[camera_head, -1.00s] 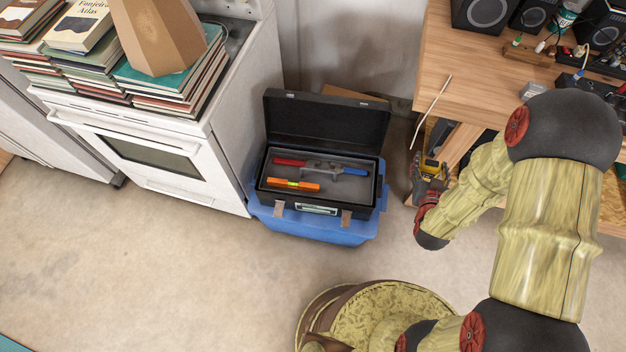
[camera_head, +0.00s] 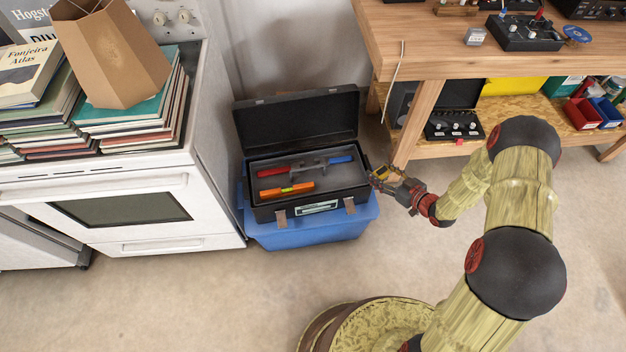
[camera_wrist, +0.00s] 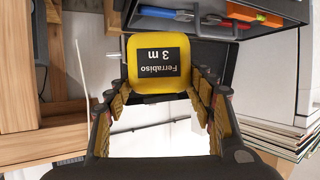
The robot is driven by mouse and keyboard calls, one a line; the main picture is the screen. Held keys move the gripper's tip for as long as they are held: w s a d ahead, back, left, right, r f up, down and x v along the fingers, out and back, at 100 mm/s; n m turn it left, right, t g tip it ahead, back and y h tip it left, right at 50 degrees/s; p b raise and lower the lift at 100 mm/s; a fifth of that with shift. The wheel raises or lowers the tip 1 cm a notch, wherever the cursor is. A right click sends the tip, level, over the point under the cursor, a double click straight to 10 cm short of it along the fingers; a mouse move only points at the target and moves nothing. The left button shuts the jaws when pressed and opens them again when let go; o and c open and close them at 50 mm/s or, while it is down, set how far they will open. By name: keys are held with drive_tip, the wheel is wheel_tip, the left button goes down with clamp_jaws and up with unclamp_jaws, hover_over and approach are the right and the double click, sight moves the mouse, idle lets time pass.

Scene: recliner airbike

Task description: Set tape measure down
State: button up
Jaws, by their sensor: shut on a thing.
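My gripper (camera_head: 388,178) is shut on a yellow tape measure (camera_wrist: 159,62) with a black label reading "Ferrabiso 3 m". In the wrist view the tape measure sits between the two fingers at their tips. In the head view it shows small and partly hidden by the gripper (camera_wrist: 160,100), just right of the open black toolbox (camera_head: 262,214). The toolbox's lid stands up at the back. Inside it lie an orange level (camera_head: 287,190) and a red-and-blue-handled tool (camera_head: 275,171). The toolbox rests on a blue bin (camera_head: 310,232).
A white stove (camera_head: 215,170) with stacked books (camera_head: 140,125) and a cardboard vase (camera_head: 115,55) stands left. A wooden workbench (camera_head: 440,45) stands right, with a lower shelf holding a black case and small bins. A thin white stick (camera_head: 396,80) juts over its edge. Floor in front is clear.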

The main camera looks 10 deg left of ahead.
drive_tip(key=shift+w+a+f+b, duration=0.75)
drive_tip(key=shift+a+f+b, duration=0.55)
drive_tip(key=shift+a+f, duration=0.9)
drive_tip(key=shift+w+a+f+b, duration=0.8)
drive_tip(key=shift+a+f+b, duration=0.55)
drive_tip(key=shift+a+f, duration=0.8)
drive_tip(key=shift+w+a+f+b, duration=0.75)
drive_tip(key=shift+a+f+b, duration=0.55)
drive_tip(key=shift+a+f, duration=0.9)
drive_tip(key=shift+f, duration=0.1)
drive_tip(key=shift+f, duration=0.1)
drive_tip(key=o, duration=1.3)
drive_tip(key=shift+o, duration=0.4)
